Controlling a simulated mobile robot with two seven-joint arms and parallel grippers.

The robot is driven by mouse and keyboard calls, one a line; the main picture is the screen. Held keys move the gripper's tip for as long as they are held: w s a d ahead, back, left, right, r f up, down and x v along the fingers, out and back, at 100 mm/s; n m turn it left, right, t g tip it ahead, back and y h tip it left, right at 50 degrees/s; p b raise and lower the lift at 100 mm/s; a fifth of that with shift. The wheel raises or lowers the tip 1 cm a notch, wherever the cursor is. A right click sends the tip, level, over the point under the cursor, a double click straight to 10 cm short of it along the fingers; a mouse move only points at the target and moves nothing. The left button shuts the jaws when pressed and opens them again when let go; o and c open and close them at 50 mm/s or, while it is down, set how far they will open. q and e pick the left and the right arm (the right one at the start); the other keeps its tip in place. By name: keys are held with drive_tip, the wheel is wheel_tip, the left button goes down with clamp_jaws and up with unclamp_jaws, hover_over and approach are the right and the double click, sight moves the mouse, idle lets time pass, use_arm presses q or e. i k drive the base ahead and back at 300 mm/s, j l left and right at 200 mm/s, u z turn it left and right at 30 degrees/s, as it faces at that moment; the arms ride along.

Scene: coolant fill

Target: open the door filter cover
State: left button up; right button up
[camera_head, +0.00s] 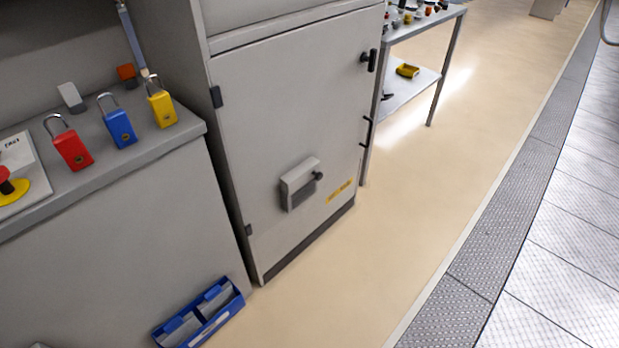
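The door filter cover (299,184) is a small light grey box low on the grey cabinet door (290,110). It has a dark lower face and a dark round knob (318,176) on its right side. It looks closed against the door. The cabinet door is shut, with a black latch (369,60) at its upper right, a black handle (366,130) below that, and hinges on its left edge. Neither of my grippers is in view.
A grey counter (100,165) at left holds red (72,150), blue (121,128) and yellow (162,108) padlocks. A blue bin (200,315) is at its foot. A metal table (430,25) with small items stands behind the cabinet. The beige floor (400,220) at right is clear.

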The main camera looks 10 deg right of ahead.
sight(296, 178)
drive_tip(key=i+l+u, duration=0.15)
drive_tip(key=u, duration=0.15)
drive_tip(key=i+l+u, duration=0.15)
drive_tip(key=l+u, duration=0.2)
drive_tip(key=i+l+u, duration=0.1)
drive_tip(key=l+u, duration=0.5)
drive_tip(key=l, duration=0.15)
